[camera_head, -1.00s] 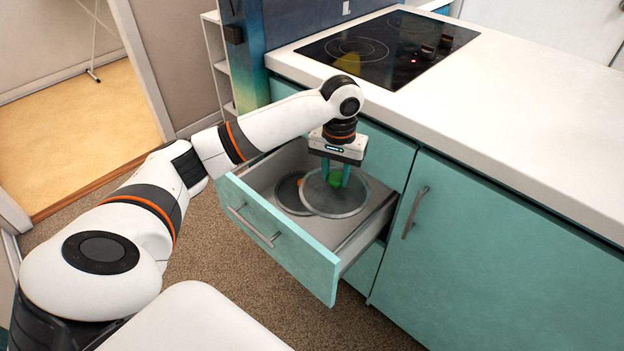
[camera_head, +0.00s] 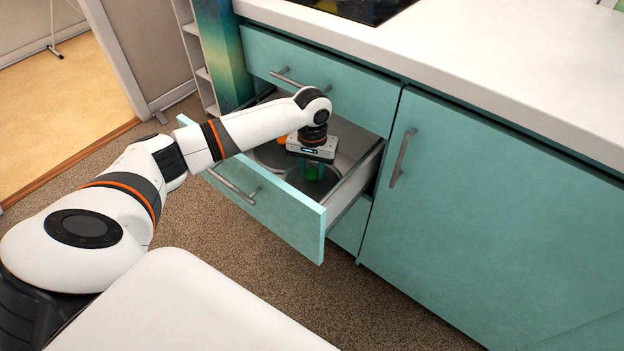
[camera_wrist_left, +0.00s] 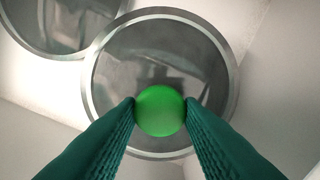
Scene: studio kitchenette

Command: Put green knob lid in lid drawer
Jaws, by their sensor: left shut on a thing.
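The green knob lid (camera_wrist_left: 150,55) is a round glass lid with a metal rim and a green ball knob (camera_wrist_left: 160,110). My left gripper (camera_head: 313,172) points down inside the open lid drawer (camera_head: 270,206) and is shut on the knob, which sits between the teal fingertips in the wrist view. The lid lies flat, low in the drawer. I cannot tell whether it touches the drawer floor. Much of it is hidden by my gripper in the head view. My right gripper is not in view.
A second glass lid (camera_wrist_left: 60,20) lies in the drawer beside the green knob lid, and their rims meet or overlap. An orange knob (camera_head: 283,141) shows near my gripper. A closed drawer (camera_head: 350,88) is above, and a closed cabinet door (camera_head: 490,210) is to the right.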

